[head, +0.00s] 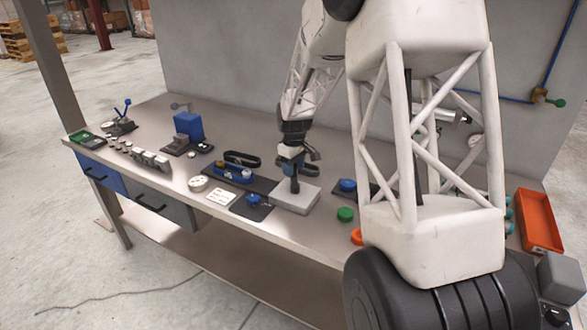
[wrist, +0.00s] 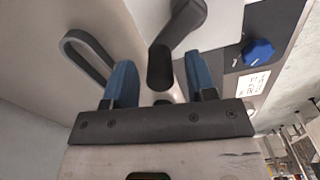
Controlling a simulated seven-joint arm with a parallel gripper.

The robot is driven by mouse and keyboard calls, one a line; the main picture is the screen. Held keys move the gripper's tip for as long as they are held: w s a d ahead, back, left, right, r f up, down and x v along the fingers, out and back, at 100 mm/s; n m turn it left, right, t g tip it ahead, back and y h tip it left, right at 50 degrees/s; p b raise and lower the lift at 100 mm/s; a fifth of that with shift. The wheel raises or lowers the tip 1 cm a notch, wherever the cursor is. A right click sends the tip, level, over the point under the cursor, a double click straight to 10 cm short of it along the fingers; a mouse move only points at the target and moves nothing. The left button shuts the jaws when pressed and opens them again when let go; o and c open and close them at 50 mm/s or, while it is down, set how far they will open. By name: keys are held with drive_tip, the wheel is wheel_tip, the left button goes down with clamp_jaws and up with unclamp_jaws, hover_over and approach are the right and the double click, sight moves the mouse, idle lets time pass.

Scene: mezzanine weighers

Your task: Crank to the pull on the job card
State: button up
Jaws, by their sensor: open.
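A light grey box (head: 297,197) sits near the front edge of the bench. A dark crank handle (wrist: 160,68) with a grey arm (wrist: 188,16) shows in the wrist view. My gripper (head: 291,160) is above the box, with its blue fingers pointing down. In the wrist view my gripper (wrist: 158,64) is open, with one finger on each side of the handle. I cannot tell whether either finger touches it. A small white label (wrist: 253,83) lies beside a blue knob (wrist: 258,51); its writing is too small to read.
A white card (head: 221,197) and a blue knob on a dark plate (head: 253,199) lie left of the box. A green cap (head: 345,214) sits to its right. A blue block (head: 188,126) and an orange tray (head: 540,221) stand farther along. My arm hides part of the bench.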

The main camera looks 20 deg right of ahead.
drive_tip(key=shift+f, duration=0.35)
drive_tip(key=c, duration=0.9)
drive_tip(key=m, duration=0.1)
drive_tip(key=d+m, duration=0.1)
drive_tip(key=m, duration=0.2)
drive_tip(key=shift+s+d, duration=0.25)
drive_tip(key=shift+s, duration=0.05)
drive_tip(key=shift+s+d+m, duration=0.25)
drive_tip(key=shift+d+m, duration=0.05)
drive_tip(key=shift+m, duration=0.65)
drive_tip(key=shift+s+d+m, duration=0.25)
drive_tip(key=shift+d+m, duration=0.05)
drive_tip(key=shift+m, duration=0.65)
